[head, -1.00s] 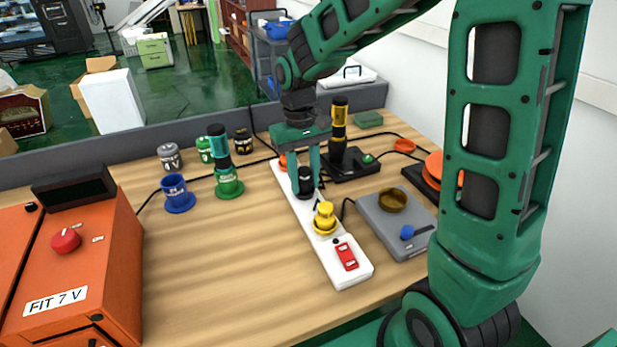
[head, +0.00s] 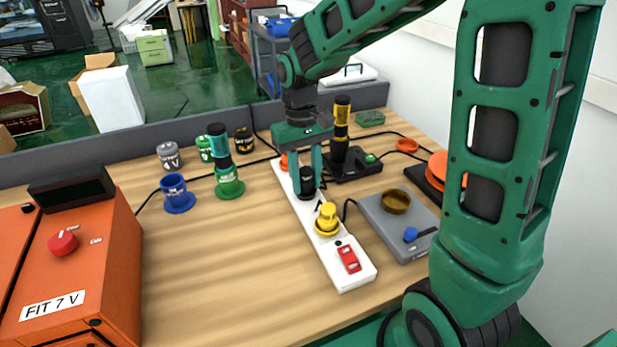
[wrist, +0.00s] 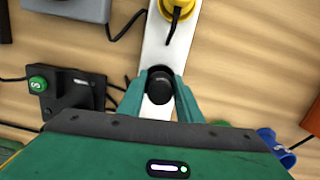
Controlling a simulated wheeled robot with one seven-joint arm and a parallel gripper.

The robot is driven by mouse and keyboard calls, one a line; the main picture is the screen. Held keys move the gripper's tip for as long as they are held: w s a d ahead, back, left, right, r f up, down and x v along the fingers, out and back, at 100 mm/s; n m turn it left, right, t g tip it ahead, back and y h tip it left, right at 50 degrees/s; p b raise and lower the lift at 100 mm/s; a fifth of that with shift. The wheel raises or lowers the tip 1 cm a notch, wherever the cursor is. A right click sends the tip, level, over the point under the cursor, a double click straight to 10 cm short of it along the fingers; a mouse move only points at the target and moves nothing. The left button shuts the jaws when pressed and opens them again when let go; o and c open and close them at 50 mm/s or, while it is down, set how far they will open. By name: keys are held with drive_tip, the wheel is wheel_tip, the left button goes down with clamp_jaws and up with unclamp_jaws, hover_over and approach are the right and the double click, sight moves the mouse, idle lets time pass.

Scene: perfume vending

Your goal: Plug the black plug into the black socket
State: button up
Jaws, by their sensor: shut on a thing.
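The black plug (head: 307,184) is a short dark cylinder over the white power strip (head: 360,275), between the yellow plug (head: 327,218) and the strip's far end. My gripper (head: 306,178) points down from above, its two green fingers closed on opposite sides of the plug. In the wrist view, the black plug (wrist: 160,90) sits between the fingertips and is in line with the white strip (wrist: 157,52). The black socket is hidden beneath the plug and fingers. I cannot tell whether the plug is seated in it or just above it.
A red switch (head: 348,259) is at the strip's near end. A grey box with a brass bowl (head: 396,200) and a black stand with a gold-and-black cylinder (head: 342,122) are at right. Green (head: 229,183) and blue (head: 177,198) holders stand left. Bare table lies front left.

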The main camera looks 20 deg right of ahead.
drive_tip(key=shift+a+r, duration=0.1)
drive_tip(key=shift+a, duration=0.05)
idle(0.5)
drive_tip(key=shift+r, duration=0.3)
idle(0.6)
drive_tip(key=shift+f, duration=0.5)
idle(0.8)
